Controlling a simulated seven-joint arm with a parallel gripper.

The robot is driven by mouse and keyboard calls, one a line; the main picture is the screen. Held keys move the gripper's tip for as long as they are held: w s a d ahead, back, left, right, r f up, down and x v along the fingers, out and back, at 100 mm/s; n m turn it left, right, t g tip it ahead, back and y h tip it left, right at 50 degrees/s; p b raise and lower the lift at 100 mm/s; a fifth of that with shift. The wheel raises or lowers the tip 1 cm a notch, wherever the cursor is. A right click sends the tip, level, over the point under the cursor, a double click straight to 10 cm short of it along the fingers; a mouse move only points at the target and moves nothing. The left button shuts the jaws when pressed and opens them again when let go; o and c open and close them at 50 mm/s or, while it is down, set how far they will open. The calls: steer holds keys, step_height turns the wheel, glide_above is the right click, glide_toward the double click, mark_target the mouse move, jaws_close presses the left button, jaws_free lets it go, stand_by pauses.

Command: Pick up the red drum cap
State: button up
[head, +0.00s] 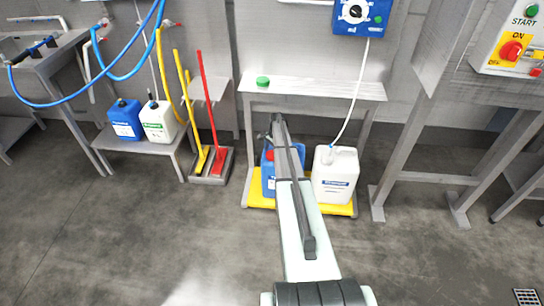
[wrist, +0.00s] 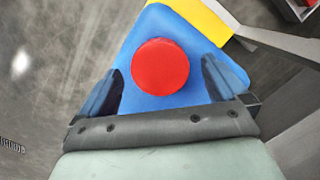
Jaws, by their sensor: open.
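The red drum cap (wrist: 160,66) is round and sits on top of a blue drum (wrist: 152,28). In the head view, the blue drum (head: 268,184) stands on the left of a yellow tray (head: 339,210), partly hidden behind my arm; a little of the red cap (head: 270,155) shows there. In the wrist view, my gripper (wrist: 162,70) is open, with one finger left of the cap and one right. Gaps of blue show between cap and fingers. I cannot tell the fingers' height over the cap.
A white drum (head: 335,178) with a hose stands right of the blue drum. A steel shelf (head: 320,89) with a green cap (head: 263,82) is above and behind. Frame legs (head: 377,204) stand to the right. The floor in front is clear.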

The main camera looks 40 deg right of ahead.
steer(key=shift+f, duration=0.45)
steer(key=shift+c, duration=0.4)
steer(key=c, duration=1)
